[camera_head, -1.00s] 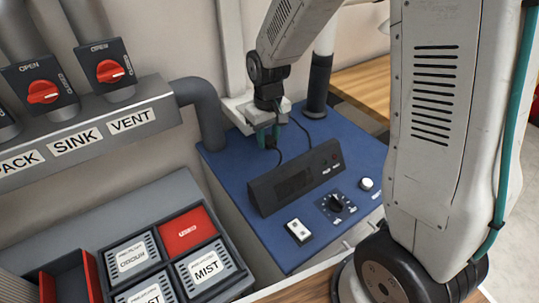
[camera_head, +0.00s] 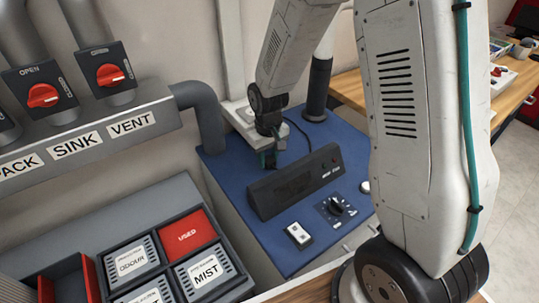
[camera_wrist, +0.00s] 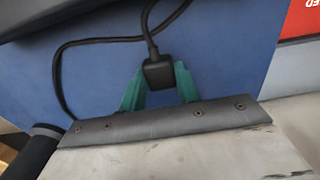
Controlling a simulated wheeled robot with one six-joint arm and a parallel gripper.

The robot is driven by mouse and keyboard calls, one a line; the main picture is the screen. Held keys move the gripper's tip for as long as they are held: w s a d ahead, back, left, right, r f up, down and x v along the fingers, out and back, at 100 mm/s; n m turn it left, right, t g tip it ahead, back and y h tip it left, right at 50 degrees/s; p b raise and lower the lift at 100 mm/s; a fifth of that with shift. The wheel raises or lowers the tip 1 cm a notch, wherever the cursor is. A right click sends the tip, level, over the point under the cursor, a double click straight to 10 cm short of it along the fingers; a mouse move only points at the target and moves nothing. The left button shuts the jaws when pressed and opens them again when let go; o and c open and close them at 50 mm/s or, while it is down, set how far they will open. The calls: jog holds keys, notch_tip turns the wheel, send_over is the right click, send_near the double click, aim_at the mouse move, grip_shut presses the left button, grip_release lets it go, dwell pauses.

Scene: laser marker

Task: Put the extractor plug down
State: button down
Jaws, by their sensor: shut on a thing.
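The extractor plug (camera_wrist: 158,75) is a small black block with a black cable (camera_wrist: 60,75), seen in the wrist view between the teal fingers of my gripper (camera_wrist: 158,88). The fingers are shut on it from both sides. In the head view my gripper (camera_head: 268,159) is low over the back of the blue bench top (camera_head: 222,172), behind the dark control box (camera_head: 290,183). The plug itself is hard to make out there. I cannot tell whether it touches the blue surface. The cable (camera_head: 303,130) loops right of my gripper in the head view.
A rocker switch (camera_head: 299,233) and a dial (camera_head: 337,207) sit in front of the control box. A dark post (camera_head: 318,90) stands behind and a grey pipe (camera_head: 208,120) at left. A filter tray with a red USED slot (camera_head: 187,232) is front left.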

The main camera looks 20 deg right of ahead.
aim_at(268, 159)
jog(key=shift+f, duration=0.3)
jog(key=c, duration=1)
grip_release()
jog(key=shift+r, duration=0.1)
notch_tip(268, 159, up, 13)
jog(key=s+d+r, duration=0.1)
jog(key=s+r, duration=0.3)
jog(key=s, duration=0.4)
jog(key=s+d+r+m, duration=0.1)
jog(key=s+r, duration=0.4)
jog(key=s, duration=0.4)
jog(key=s+d+r+m+t, duration=0.1)
jog(key=s+r, duration=0.3)
jog(key=s, duration=0.5)
jog(key=shift+d+r, duration=0.15)
jog(key=shift+d, duration=0.1)
